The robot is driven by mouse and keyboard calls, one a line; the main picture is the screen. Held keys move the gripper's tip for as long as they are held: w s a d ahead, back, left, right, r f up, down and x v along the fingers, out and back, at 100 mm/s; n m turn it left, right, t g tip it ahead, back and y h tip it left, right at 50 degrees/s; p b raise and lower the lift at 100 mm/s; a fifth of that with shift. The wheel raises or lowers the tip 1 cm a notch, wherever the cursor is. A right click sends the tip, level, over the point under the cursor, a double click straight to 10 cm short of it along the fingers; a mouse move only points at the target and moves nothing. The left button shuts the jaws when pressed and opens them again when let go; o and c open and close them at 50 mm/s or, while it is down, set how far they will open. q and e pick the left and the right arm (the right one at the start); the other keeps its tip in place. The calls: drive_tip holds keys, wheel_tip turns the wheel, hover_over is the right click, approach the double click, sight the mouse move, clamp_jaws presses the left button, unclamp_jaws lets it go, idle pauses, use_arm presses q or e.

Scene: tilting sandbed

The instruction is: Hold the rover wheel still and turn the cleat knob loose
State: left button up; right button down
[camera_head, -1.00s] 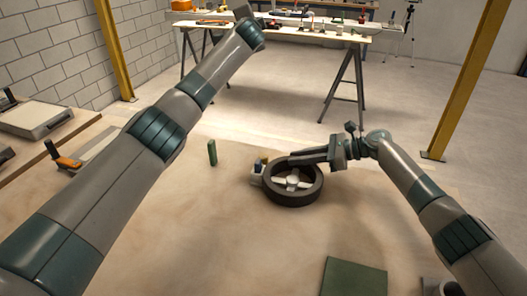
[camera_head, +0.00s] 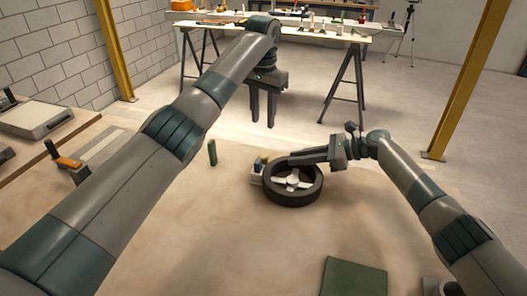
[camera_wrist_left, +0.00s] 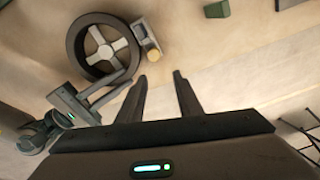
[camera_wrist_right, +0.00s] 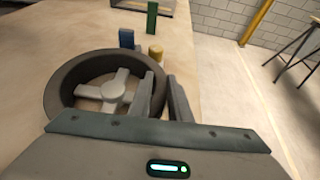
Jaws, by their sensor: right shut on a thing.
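The rover wheel (camera_head: 317,192) has a dark rim and pale spokes and lies flat on the sandy surface. A small yellow knob-like piece (camera_wrist_right: 156,53) sits beside the rim, on a pale block (camera_wrist_left: 154,56), with a blue piece (camera_wrist_right: 127,38) close by. My right gripper (camera_head: 292,160) is shut on the wheel's rim, one finger inside and one outside in the right wrist view. My left gripper (camera_head: 263,122) is open and empty, in the air beyond and above the wheel; the wheel also shows in the left wrist view (camera_wrist_left: 72,48).
A green upright block (camera_head: 212,153) stands left of the wheel. A green flat panel (camera_head: 353,277) lies at the front right. A trestle table (camera_head: 300,32) with tools stands behind, and yellow posts flank the area.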

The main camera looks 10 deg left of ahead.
sight(263, 156)
use_arm(q)
drive_tip(key=shift+s+d+g, duration=0.15)
drive_tip(key=shift+s+g, duration=0.15)
drive_tip(key=shift+s, duration=0.4)
drive_tip(key=shift+f, duration=0.1)
wheel_tip(263, 156, down, 12)
drive_tip(key=shift+r, duration=0.1)
idle(0.3)
drive_tip(key=c, duration=0.8)
